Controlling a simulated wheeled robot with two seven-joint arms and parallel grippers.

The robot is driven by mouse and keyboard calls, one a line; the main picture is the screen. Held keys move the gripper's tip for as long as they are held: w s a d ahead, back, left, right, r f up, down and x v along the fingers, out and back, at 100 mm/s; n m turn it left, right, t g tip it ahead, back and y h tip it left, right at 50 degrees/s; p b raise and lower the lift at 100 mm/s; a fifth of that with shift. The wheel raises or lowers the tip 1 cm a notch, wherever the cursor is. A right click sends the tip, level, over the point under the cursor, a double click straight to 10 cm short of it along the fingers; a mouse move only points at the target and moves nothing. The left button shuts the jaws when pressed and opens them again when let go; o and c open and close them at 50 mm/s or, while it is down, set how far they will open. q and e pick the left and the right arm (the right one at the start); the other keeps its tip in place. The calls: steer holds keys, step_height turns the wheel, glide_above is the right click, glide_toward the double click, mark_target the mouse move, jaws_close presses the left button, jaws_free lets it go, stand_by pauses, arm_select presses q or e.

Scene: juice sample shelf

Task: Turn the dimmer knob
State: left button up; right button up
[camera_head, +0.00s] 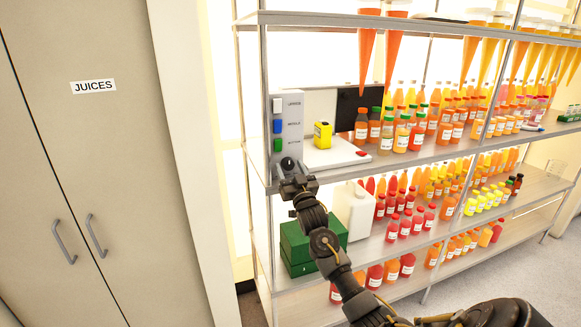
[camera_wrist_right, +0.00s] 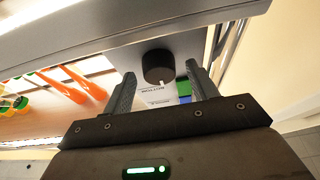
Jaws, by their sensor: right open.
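The dimmer knob (camera_wrist_right: 158,66) is a dark round knob on the grey switch panel, below its coloured switches. In the right wrist view it shows between my two spread fingers, a little beyond the fingertips, with a gap on each side. My right gripper (camera_wrist_right: 162,84) is open and empty. In the head view the right gripper (camera_head: 294,178) is at the panel's lower end, and the knob (camera_head: 288,163) shows just above it, partly covered. The grey panel (camera_head: 292,118) stands at the left end of the middle shelf. My left gripper is not in view.
The panel has a white, a blue (camera_head: 277,126) and a green switch (camera_head: 277,145). A yellow box (camera_head: 323,135) sits on a white device to the right. Juice bottles (camera_head: 402,134) crowd the shelf. A green box (camera_head: 297,243) and white jug (camera_head: 354,210) stand below.

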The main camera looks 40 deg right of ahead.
steer(key=c, duration=1)
steer(key=shift+n, duration=0.4)
steer(key=n+y, duration=0.1)
steer(key=n, duration=0.1)
steer(key=n+y, duration=0.1)
steer(key=n, duration=0.1)
steer(key=shift+d+t+y+b, duration=0.15)
steer(key=shift+t+y+b, duration=0.15)
steer(key=n+y, duration=0.2)
steer(key=n, duration=0.3)
steer(key=shift+r, duration=0.1)
steer(key=n+g+y, duration=0.1)
steer(key=n+y, duration=0.1)
steer(key=n, duration=0.2)
steer(key=shift+d+n+b, duration=0.1)
steer(key=shift+n+b, duration=0.2)
steer(key=shift+n, duration=0.1)
steer(key=shift+r+n+g+y, duration=0.1)
steer(key=shift+n+g+y, duration=0.5)
steer(key=shift+n, duration=1.6)
